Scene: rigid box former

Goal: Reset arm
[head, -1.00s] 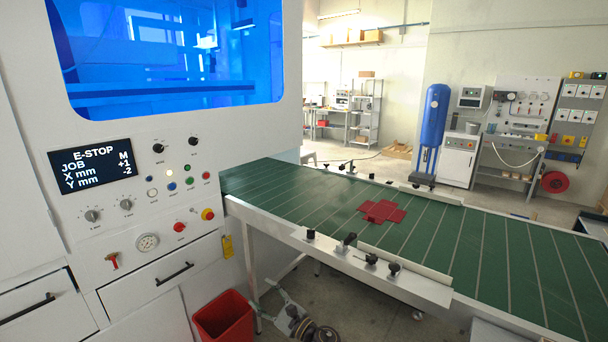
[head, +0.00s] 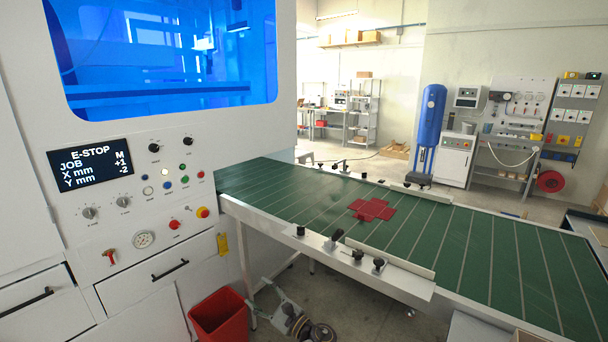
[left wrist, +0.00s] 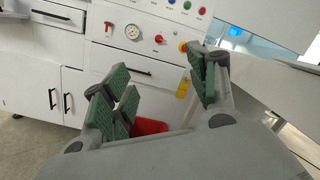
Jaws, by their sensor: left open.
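My left gripper (head: 259,299) is low in the head view, beside the red bin and below the conveyor's near edge. In the left wrist view its green-padded fingers (left wrist: 157,68) are spread apart with nothing between them. They point toward the white machine's front. My right gripper is in neither view. A dark red cross-shaped flat piece (head: 372,209) lies on the green conveyor (head: 465,250), away from the gripper.
The red bin (head: 219,318) stands on the floor by the machine; part of it shows behind the fingers in the left wrist view (left wrist: 150,127). Drawers with black handles (head: 170,270) are in the machine's front. Black knobs (head: 357,250) line the conveyor's near rail.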

